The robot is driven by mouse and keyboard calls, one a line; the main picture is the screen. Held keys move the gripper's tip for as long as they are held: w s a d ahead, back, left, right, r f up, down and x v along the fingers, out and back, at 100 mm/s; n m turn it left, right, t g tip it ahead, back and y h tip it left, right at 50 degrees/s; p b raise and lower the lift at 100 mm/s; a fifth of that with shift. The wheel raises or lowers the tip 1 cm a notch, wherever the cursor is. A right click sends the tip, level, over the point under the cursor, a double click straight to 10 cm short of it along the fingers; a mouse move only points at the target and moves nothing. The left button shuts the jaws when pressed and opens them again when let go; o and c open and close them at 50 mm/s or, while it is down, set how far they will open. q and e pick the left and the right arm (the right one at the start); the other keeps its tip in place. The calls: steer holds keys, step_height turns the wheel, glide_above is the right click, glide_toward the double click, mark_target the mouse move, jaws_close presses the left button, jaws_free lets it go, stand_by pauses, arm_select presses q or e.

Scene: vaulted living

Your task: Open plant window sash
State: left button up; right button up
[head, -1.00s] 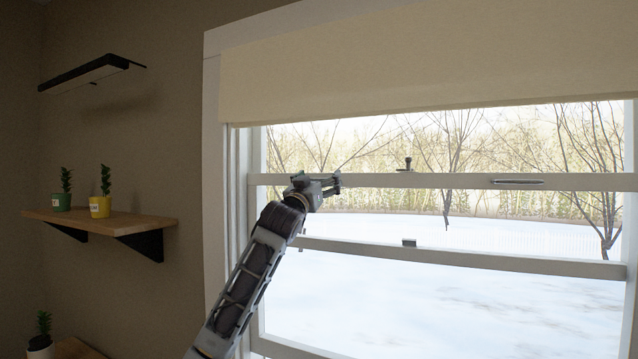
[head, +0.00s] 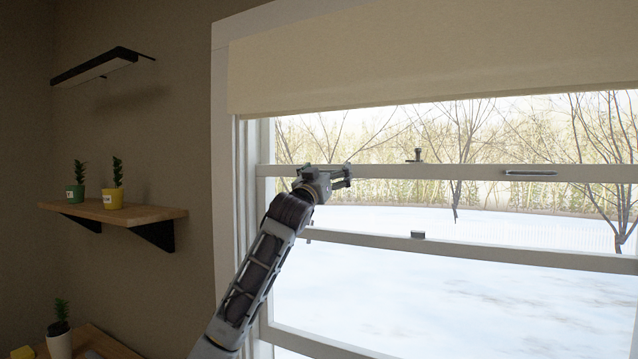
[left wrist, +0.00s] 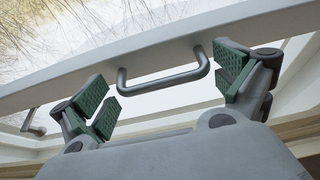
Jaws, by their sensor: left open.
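The window sash has a white upper rail (head: 455,172) with a grey bar handle (head: 530,173) toward its right and a small dark latch (head: 417,156) on top. My left gripper (head: 343,178) is in front of this rail, toward its left end. In the left wrist view, a grey bar handle (left wrist: 165,80) is fixed to the white rail (left wrist: 130,58). My left gripper (left wrist: 166,92) is open there, with green-padded fingers on either side of the handle, not closed on it. Whether they touch it I cannot tell. My right gripper is out of view.
A cream shade (head: 420,55) covers the window's top. A second white rail (head: 500,251) with a dark block (head: 417,234) runs lower. Left are a wooden shelf (head: 145,213) with two potted plants, a black-edged shelf (head: 100,66) and another plant (head: 60,340).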

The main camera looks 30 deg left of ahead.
arm_select(q)
steer(key=v, duration=1.1)
steer(key=shift+s, duration=0.35)
steer(key=shift+d+f, duration=0.1)
stand_by(0.5)
